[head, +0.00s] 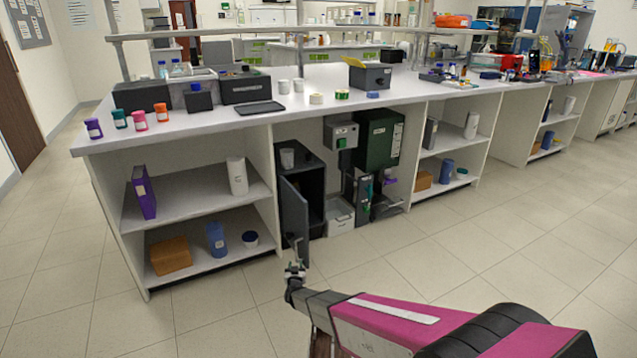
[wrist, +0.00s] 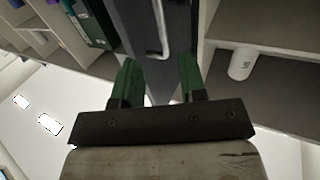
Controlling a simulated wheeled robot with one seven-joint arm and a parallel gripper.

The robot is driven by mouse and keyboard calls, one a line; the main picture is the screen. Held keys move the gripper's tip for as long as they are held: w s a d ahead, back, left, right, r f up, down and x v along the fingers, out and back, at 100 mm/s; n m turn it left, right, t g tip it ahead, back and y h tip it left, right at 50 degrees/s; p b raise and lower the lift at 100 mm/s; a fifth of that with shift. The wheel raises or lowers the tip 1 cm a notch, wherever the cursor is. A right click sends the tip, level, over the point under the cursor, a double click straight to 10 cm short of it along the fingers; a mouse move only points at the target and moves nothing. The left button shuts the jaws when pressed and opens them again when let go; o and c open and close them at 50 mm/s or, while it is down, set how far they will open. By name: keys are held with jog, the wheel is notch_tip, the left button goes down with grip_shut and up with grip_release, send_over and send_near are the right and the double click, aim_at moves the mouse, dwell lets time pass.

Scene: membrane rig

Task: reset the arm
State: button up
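My gripper (head: 295,268) is at the end of my arm, low in front of the bench in the head view, by the bottom of an open dark cabinet door (head: 292,212). In the wrist view my gripper (wrist: 159,64) has its two green fingers apart with nothing between them. The dark door (wrist: 133,22) and its silver handle (wrist: 164,30) lie beyond the fingertips. I cannot tell how far the gripper is from the door. My arm stretches from the lower right of the head view.
The tiled floor (head: 470,245) is clear.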

jog(key=s+d+r+n+g+y, duration=0.15)
jog(key=d+r+g, duration=0.25)
jog(key=d+r, duration=0.4)
jog(key=s+d+r+g, duration=0.3)
jog(key=d+r+g, duration=0.1)
jog(key=d+r, duration=0.4)
jog(key=s+d+r+m+g+h, duration=0.1)
jog(key=s+d+r+g, duration=0.4)
jog(key=s+d, duration=0.5)
jog(key=s+d+r+m+g+h, duration=0.1)
jog(key=s+d+r+g, duration=0.3)
jog(key=s+d+r, duration=0.5)
jog(key=s+d+h, duration=0.1)
jog(key=s, duration=0.1)
jog(key=shift+s+r+g, duration=0.2)
jog(key=shift+s+g, duration=0.15)
jog(key=shift+g, duration=0.05)
